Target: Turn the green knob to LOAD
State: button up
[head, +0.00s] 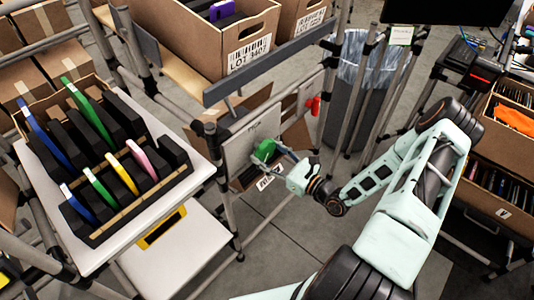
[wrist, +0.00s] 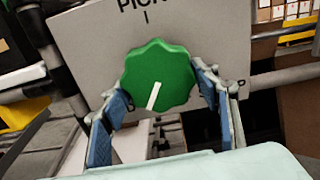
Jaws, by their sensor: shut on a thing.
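The green knob (head: 264,149) is mounted on a grey-white panel (head: 238,150) on the pipe frame. In the wrist view the knob (wrist: 160,68) has a scalloped edge and a white pointer line, which points down and slightly left. Part of the word PICK (wrist: 138,4) and a tick mark show above the knob; other lettering at the right is mostly covered by a finger. My gripper (wrist: 163,88) is shut on the knob, with one blue-padded finger at its lower left and one at its right. In the head view my gripper (head: 278,158) reaches the knob from the right.
A white rack table (head: 190,180) with several coloured items stands left of the panel. A labelled carton (head: 215,45) sits above. A red knob (head: 313,105) is on the frame right of the panel. A lined bin (head: 355,75) stands behind. Open floor lies below.

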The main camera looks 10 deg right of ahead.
jog(key=shift+n, duration=0.3)
dwell(0.4)
jog(key=o, duration=1.2)
jog(key=shift+c, duration=0.2)
jog(key=v, duration=1.2)
